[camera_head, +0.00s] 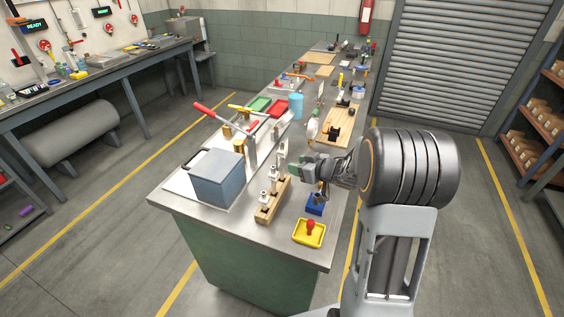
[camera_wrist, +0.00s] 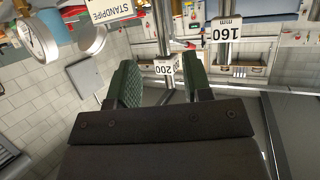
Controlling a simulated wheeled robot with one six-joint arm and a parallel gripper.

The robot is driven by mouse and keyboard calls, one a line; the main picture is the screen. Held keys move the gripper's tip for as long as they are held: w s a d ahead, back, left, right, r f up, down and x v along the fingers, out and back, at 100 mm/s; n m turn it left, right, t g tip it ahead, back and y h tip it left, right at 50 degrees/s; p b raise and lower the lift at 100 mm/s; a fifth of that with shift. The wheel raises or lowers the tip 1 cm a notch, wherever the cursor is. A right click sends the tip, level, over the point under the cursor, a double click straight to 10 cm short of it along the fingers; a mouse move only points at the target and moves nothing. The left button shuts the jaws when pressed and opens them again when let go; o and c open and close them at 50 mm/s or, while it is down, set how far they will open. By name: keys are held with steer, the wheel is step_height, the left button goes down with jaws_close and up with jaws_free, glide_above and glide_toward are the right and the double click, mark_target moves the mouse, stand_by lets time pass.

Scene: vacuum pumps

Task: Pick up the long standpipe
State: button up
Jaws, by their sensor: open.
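A wooden rack (camera_head: 265,212) on the near part of the bench holds upright metal standpipes in a row. The tallest standpipe (camera_head: 283,150) stands at its far end. In the wrist view a metal post with a 200 mm tag (camera_wrist: 164,66) shows between and beyond my fingers, and a 160 mm tag (camera_wrist: 222,30) hangs to its right. My gripper (camera_head: 294,168), with green pads, is just right of the tallest standpipe. It is open and empty in the wrist view (camera_wrist: 158,80). Whether the pads touch the pipe is unclear.
A grey-blue box (camera_head: 217,180) stands left of the rack. A yellow tray (camera_head: 309,233) with a red-knobbed item and a blue block (camera_head: 315,207) lie to the right. In the wrist view a round gauge (camera_wrist: 38,40) and a STANDPIPE sign (camera_wrist: 108,10) are at upper left.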

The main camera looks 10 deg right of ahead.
mark_target(282, 162)
steer(key=shift+p+x, duration=0.5)
steer(key=shift+x, duration=3.6)
steer(key=shift+s+a, duration=0.1)
jaws_close()
